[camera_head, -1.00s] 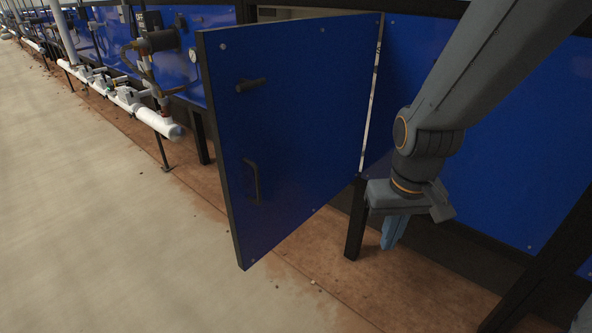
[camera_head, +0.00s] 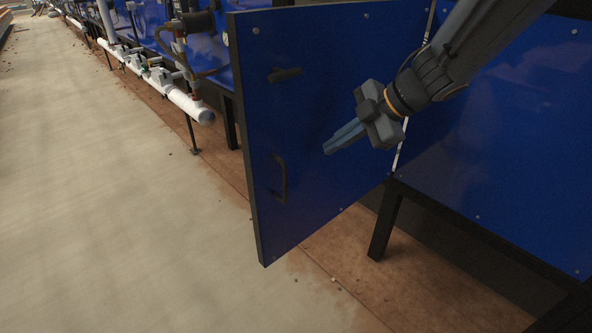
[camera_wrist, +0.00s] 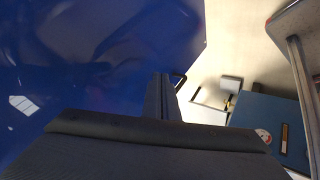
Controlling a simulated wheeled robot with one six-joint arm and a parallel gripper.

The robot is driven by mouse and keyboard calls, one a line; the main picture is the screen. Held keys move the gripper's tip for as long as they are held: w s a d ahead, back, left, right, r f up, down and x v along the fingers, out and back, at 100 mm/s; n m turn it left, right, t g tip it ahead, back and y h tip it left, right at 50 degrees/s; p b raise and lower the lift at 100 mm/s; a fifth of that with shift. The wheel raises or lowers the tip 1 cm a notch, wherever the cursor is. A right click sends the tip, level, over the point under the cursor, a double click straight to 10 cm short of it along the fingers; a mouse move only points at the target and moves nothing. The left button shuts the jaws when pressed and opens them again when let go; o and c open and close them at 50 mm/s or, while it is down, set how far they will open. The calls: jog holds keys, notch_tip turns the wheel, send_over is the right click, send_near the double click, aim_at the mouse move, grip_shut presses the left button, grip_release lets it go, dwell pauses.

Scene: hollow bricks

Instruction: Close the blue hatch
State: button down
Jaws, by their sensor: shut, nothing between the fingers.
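The blue hatch (camera_head: 310,200) stands open, swung out from the blue panel wall on its hinge side at the right. A dark pull handle (camera_head: 280,178) is near its free edge, with a dark latch handle (camera_head: 285,74) above it. My gripper (camera_head: 328,148) is shut and empty, pointing left in front of the hatch's face, to the right of the pull handle. I cannot tell whether the fingertips touch it. In the wrist view the hatch (camera_wrist: 75,60) fills the left side, beside my gripper fingers (camera_wrist: 162,90).
The fixed blue wall panel (camera_head: 500,150) lies to the right, on dark legs (camera_head: 384,225). White pipes (camera_head: 185,102) and fittings run along the wall at the left. The pale floor (camera_head: 130,230) left of the hatch is clear.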

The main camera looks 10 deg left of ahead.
aim_at(295, 174)
jog(key=shift+s+a+f+n+g+p, duration=0.1)
jog(key=shift+a+f+n+g+p, duration=0.4)
jog(key=shift+a+f, duration=1.75)
jog(key=shift+s+a+f+n+g+p, duration=0.1)
jog(key=shift+a+f+n+g, duration=0.65)
jog(key=shift+a+f, duration=1.5)
